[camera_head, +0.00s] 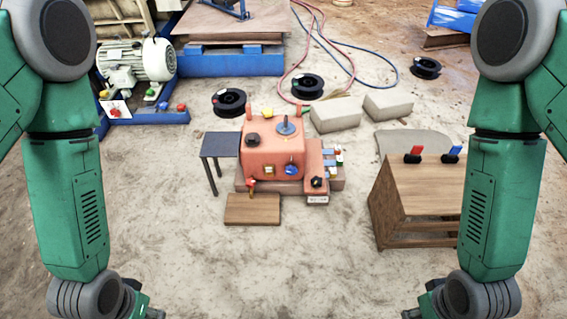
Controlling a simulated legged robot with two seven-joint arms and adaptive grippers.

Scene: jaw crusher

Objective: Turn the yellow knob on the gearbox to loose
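The orange-red gearbox (256,158) stands on a low base in the middle of the ground. A small yellow part (267,171) is on its front face, and another yellow piece (267,113) is on its top. I cannot tell their exact shape or setting at this size. My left gripper (152,313) shows only in part at the bottom edge, left of the gearbox and well apart from it. My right gripper (411,314) is also cut off at the bottom edge, to the right and apart. The fingers of both are mostly out of frame.
A small dark table (220,145) stands left of the gearbox, with a wooden board (252,209) in front. A wooden stand (430,195) with red and blue clamps is at the right. Grey blocks (336,115) lie behind. Sandy ground in front is clear.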

